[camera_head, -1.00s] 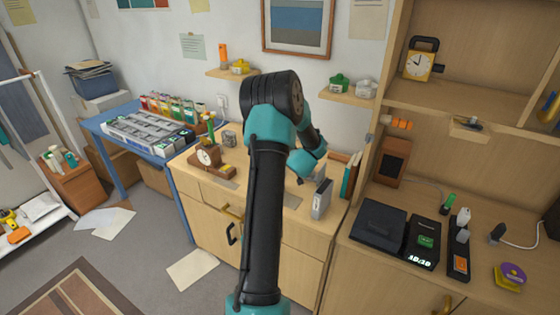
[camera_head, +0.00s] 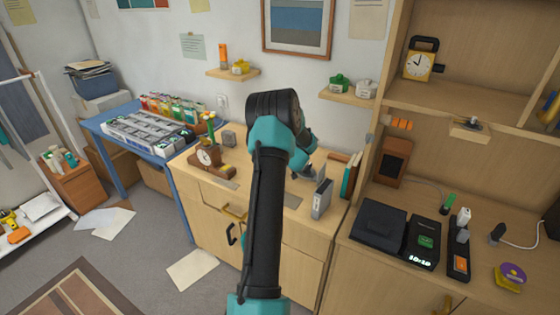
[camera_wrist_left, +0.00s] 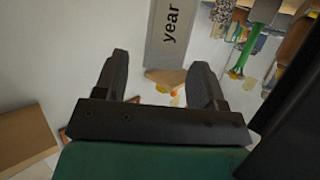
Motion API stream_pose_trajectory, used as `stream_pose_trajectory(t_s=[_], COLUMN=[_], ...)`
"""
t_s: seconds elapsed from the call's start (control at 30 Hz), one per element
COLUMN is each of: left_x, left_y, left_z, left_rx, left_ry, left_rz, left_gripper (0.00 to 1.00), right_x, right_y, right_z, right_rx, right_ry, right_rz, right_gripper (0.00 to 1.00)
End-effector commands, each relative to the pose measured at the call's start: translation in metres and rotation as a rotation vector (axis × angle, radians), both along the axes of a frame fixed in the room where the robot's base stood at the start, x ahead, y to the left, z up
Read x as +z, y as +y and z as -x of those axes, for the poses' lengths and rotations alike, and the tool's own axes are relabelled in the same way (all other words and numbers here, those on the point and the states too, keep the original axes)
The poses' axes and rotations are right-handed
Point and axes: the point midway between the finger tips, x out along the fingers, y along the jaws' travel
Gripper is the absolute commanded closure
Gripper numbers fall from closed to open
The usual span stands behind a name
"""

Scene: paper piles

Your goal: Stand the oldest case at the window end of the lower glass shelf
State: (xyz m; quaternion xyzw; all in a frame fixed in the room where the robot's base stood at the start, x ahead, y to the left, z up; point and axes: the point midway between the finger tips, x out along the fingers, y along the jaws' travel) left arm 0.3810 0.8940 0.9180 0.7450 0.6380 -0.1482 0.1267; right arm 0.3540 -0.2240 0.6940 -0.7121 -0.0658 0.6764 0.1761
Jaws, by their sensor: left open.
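A slim grey case (camera_head: 322,200) stands upright near the right end of the wooden cabinet top. In the left wrist view a grey panel with the word "year" (camera_wrist_left: 171,35) shows beyond the fingers; I cannot tell if it is the same case. My left gripper (camera_wrist_left: 164,80) is open, with no object held between its fingers. In the head view my left arm rises from the bottom and its elbow and forearm largely hide the hand, which is near the cabinet top. My right gripper is not in view. I cannot make out a glass shelf.
A blue table (camera_head: 103,124) with a grey tray is at the left. Black devices (camera_head: 380,224) cover part of the right desk. Papers lie on the floor.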

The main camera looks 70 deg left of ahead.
Motion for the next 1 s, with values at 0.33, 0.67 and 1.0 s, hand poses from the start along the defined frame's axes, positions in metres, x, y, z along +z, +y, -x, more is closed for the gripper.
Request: stream_pose_trajectory(t_s=[0.33, 0.67, 1.0], left_x=[-0.016, -0.016, -0.016], left_y=[0.032, 0.032, 0.032], left_z=[-0.006, -0.006, -0.006], left_rx=[0.001, 0.000, 0.000], left_ry=[0.000, 0.000, 0.000], left_rz=[-0.001, 0.000, 0.000], left_gripper=[0.36, 0.36, 0.55], right_x=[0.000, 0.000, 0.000], right_y=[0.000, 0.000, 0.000], right_z=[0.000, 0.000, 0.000], right_rx=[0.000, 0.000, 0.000], right_ry=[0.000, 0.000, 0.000], right_rz=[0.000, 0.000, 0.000], right_gripper=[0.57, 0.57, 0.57])
